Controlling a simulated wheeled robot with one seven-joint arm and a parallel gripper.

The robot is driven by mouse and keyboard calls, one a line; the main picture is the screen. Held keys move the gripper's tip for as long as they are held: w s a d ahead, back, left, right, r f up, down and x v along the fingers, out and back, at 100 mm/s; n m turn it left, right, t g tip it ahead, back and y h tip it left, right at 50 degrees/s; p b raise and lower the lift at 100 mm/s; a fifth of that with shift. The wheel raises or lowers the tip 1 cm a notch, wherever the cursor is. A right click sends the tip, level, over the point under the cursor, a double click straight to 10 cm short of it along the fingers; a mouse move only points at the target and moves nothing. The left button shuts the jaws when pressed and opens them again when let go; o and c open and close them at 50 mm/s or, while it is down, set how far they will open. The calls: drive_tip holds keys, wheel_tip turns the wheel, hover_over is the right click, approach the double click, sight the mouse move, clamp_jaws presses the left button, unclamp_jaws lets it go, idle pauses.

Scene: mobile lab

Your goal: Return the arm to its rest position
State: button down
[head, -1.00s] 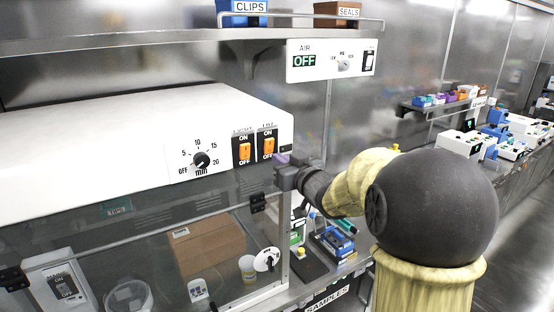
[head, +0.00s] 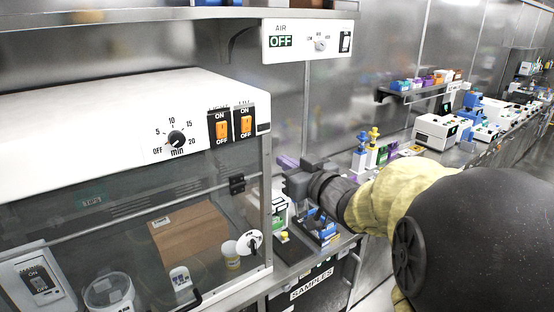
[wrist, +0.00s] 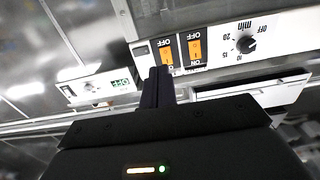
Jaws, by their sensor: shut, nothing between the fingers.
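My arm reaches in from the right in the head view. My gripper (head: 284,163) is at its end, beside the right end of the white cabinet's control panel and a little lower than its switches. In the wrist view the dark fingers (wrist: 158,85) are together, with nothing between them. Beyond them, upside down, show two orange switches (wrist: 195,50) and the timer dial (wrist: 246,44). The gripper looks apart from the panel.
The white cabinet (head: 100,100) with a glass front fills the left. A shelf (head: 150,20) and an AIR panel (head: 308,40) reading OFF are above. A blue rack (head: 318,228) stands on the bench below my gripper. Coloured bottles (head: 368,145) stand behind my arm.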

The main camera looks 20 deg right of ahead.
wheel_tip(320, 180, down, 9)
drive_tip(key=d+m+g+h, duration=0.1)
drive_tip(key=m+g+h, duration=0.2)
drive_tip(key=h, duration=0.2)
drive_tip(key=s+a+f+g, duration=0.2)
drive_tip(key=s+f+g, duration=0.3)
drive_tip(key=s+f, duration=0.3)
drive_tip(key=s+a+f+g, duration=0.3)
drive_tip(key=s+f+g, duration=0.3)
drive_tip(key=s+f, duration=0.3)
drive_tip(key=shift+s+a+f+m+h, duration=0.15)
drive_tip(key=shift+s+f+m+h, duration=0.15)
drive_tip(key=shift+s, duration=0.15)
drive_tip(key=shift+r, duration=0.1)
